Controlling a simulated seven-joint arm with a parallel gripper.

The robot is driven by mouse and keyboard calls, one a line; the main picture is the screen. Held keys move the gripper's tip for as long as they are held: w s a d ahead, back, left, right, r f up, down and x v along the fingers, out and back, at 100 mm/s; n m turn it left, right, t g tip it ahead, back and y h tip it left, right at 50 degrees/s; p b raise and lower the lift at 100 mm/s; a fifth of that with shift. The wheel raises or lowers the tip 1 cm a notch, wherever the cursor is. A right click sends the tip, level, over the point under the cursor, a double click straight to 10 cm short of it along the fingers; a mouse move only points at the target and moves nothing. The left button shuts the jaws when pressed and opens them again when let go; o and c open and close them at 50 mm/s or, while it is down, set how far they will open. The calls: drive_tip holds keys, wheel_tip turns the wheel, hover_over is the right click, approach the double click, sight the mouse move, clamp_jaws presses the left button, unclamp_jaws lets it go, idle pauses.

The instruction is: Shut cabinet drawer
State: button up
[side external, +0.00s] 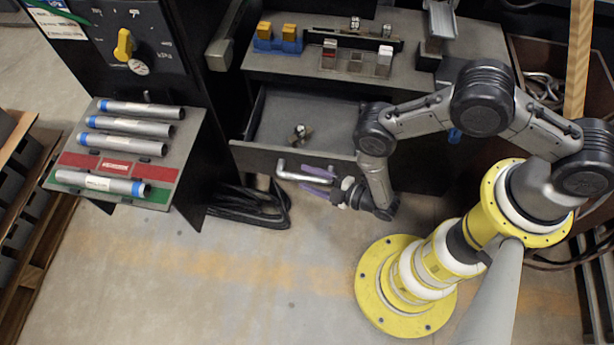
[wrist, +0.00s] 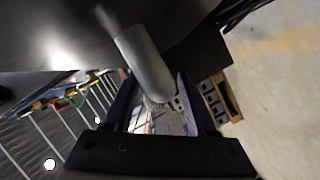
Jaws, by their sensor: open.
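The cabinet drawer (side external: 273,161) is pulled out from under the grey cabinet top, and a small metal object (side external: 300,131) lies inside it. A silver bar handle (side external: 299,174) is on the drawer's front; the handle also shows in the wrist view (wrist: 146,62). My gripper (side external: 317,180), with purple fingers, is at the handle in front of the drawer. In the wrist view the open fingers (wrist: 160,105) lie either side of the handle's end. I cannot tell whether they touch it. The far side of the drawer is partly hidden by my arm.
A tilted rack (side external: 187,136) with several metal tubes stands at the left. Black cables (side external: 250,205) lie on the floor below the drawer. Small blocks and holders (side external: 278,40) stand on the cabinet top (side external: 400,72). The floor in front is clear.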

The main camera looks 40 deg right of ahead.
drive_tip(key=shift+w+a+f, duration=0.1)
drive_tip(key=shift+w+a, duration=0.15)
drive_tip(key=shift+w, duration=0.2)
clamp_jaws()
idle(1.2)
